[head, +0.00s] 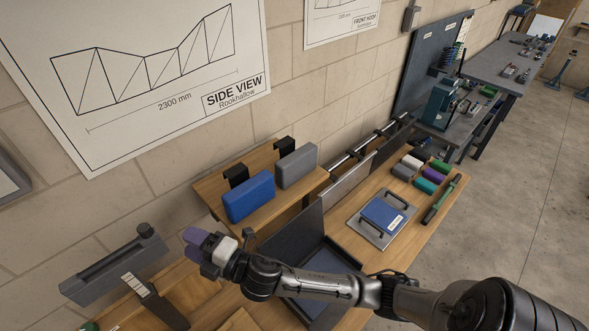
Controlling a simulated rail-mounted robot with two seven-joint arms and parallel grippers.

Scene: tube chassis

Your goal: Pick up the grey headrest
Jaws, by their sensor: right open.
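The grey headrest (297,166) is a padded rounded block with a black bracket (285,146) behind it. It stands upright at the right part of a raised wooden shelf (305,187) against the wall. A similar blue headrest (248,197) stands to its left, with its own black bracket (236,174). My right gripper (193,246) is open at the lower left, with purple at its fingertip end. It is apart from the grey headrest, in front of and left of the shelf. My left gripper is not in view.
A dark open tray (335,262) lies under my right arm. A grey plate with a blue pad (384,215) and several coloured rolls (433,175) lie on the bench to the right. A grey beam-like fixture (115,268) stands at the lower left.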

